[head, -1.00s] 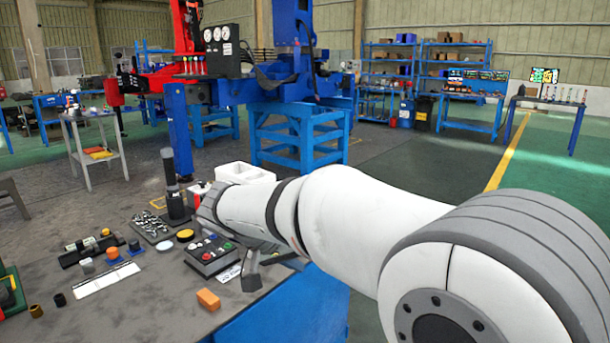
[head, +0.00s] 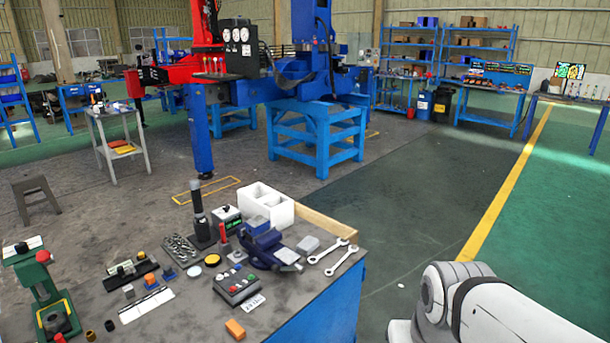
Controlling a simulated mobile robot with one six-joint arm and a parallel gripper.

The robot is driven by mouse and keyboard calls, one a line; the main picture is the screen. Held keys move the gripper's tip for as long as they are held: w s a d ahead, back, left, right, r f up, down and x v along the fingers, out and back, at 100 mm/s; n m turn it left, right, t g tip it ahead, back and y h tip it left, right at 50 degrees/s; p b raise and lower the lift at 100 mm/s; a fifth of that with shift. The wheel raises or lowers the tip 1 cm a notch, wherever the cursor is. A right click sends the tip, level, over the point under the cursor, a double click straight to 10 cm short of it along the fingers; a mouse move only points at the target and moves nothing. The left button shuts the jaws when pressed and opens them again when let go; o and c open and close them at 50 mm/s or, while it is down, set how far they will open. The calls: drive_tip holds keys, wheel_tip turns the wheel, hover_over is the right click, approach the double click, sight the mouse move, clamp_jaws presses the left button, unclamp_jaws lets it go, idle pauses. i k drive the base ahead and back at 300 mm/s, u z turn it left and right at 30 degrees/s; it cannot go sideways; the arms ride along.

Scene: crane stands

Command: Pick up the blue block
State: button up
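A small blue block (head: 168,273) sits on the grey workbench top (head: 200,324), beside a black holder. Another blue box-shaped piece (head: 257,224) stands by the white tray; I cannot tell which of the two the task means. My white arm shows only at the lower right, off the bench over the floor. My gripper is out of the picture.
A blue vise (head: 263,248), wrenches (head: 335,254), a button box (head: 238,284) and an orange block (head: 235,329) are on the bench. A white two-compartment tray (head: 268,202) stands at its back. A dark upright post (head: 199,215) rises nearby.

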sight(254, 226)
drive_tip(key=z, duration=1.6)
drive_tip(key=i, duration=0.95)
drive_tip(key=u, duration=3.3)
drive_tip(key=i, duration=0.2)
drive_tip(key=z, duration=0.45)
